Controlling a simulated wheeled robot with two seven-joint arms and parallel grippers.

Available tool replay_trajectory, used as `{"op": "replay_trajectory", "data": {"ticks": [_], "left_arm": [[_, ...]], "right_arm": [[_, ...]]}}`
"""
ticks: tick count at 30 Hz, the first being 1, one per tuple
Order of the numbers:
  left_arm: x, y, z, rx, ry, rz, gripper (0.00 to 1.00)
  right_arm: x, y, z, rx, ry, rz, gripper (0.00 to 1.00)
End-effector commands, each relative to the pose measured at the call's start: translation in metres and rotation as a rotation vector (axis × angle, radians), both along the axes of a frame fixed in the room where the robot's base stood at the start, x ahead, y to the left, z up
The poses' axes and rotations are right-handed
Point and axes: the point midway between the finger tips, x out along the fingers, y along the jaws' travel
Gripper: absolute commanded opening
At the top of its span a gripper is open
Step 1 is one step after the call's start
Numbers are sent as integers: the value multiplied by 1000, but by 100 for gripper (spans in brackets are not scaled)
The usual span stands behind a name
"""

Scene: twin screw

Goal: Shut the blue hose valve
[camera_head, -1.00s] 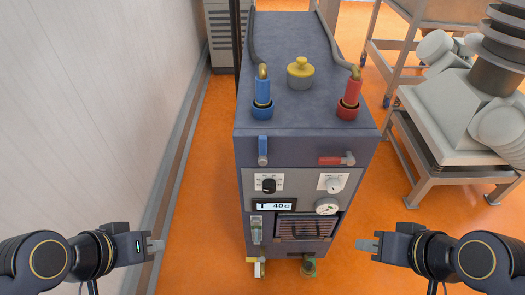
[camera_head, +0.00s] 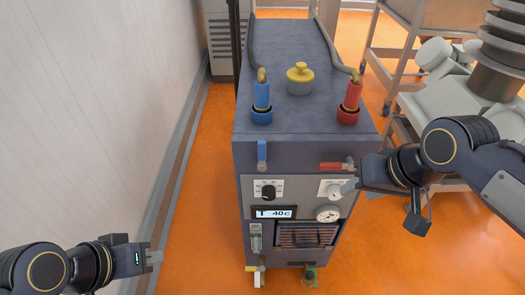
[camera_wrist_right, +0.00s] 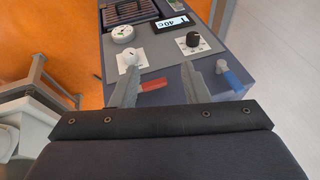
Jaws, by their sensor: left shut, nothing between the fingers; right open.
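The blue hose valve handle (camera_head: 262,151) stands upright on the machine's front, below the blue hose fitting (camera_head: 262,98). It also shows in the right wrist view (camera_wrist_right: 233,80), to the right of both fingers. The red valve handle (camera_head: 332,166) lies level to its right. My right gripper (camera_head: 348,187) is in front of the machine near the red valve and a white knob. In the right wrist view its fingers (camera_wrist_right: 160,85) are spread, with the red handle (camera_wrist_right: 153,84) seen between them. My left gripper (camera_head: 157,257) is shut and empty, low at the left, away from the machine.
The machine (camera_head: 300,44) has a yellow-topped cap (camera_head: 300,77), a red hose fitting (camera_head: 350,97), a black knob (camera_head: 268,191), a display (camera_head: 273,213) and a gauge (camera_head: 327,213). A wall stands at left, metal racks at right. Orange floor between wall and machine is clear.

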Motion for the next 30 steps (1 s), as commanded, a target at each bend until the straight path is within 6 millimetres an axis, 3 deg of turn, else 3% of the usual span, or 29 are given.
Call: {"op": "replay_trajectory", "data": {"ticks": [1, 6, 12, 15, 20, 30], "left_arm": [[0, 0, -8, 0, 0, 0, 0], [0, 0, -20, 0, 0, 0, 0], [0, 0, -28, 0, 0, 0, 0], [0, 0, -30, 0, 0, 0, 0], [0, 0, -30, 0, 0, 0, 0], [0, 0, -33, 0, 0, 0, 0]], "right_arm": [[24, 17, 2, -32, 13, 25, 42], [91, 82, 16, -144, 19, 35, 42], [132, 160, 19, -237, -18, 15, 42], [140, 181, 20, -258, -33, 4, 42], [145, 190, 13, -269, -39, -5, 42], [165, 189, -35, -269, -37, -4, 42]]}}
